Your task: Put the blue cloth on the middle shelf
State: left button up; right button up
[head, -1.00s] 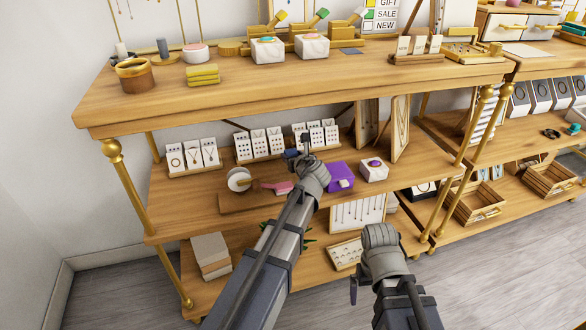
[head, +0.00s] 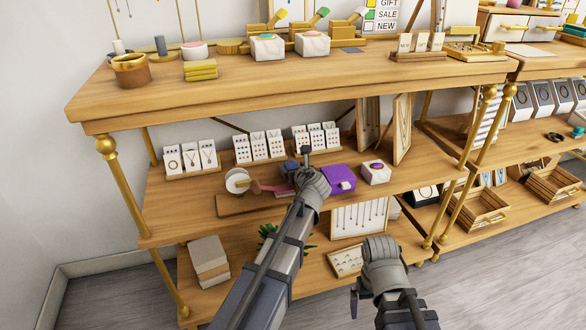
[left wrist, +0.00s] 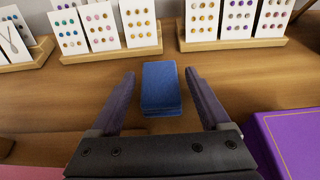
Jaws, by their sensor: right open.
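The blue cloth (left wrist: 160,88) is a small folded stack in the left wrist view. It rests on the wooden middle shelf (head: 180,205), in front of the earring cards. My left gripper (head: 298,162) reaches over this shelf, and in the left wrist view its open fingers (left wrist: 160,78) stand on either side of the cloth with a gap at each side. In the head view the hand and fingers crowd that spot, so the cloth is hard to make out. My right gripper (head: 355,298) is open and low in front of the unit, away from the cloth.
A purple box (head: 339,178) sits just right of my left gripper. Earring card stands (head: 266,147) line the shelf behind, and a white roll (head: 238,181) is at left. The top shelf (head: 300,88) overhangs. The shelf's front left is bare.

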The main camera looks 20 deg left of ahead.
pick_arm(q)
jog(key=shift+o, duration=0.3)
jog(key=shift+r, duration=0.2)
jog(key=p+v, duration=0.5)
jog(key=v, duration=0.7)
jog(key=shift+f, duration=0.1)
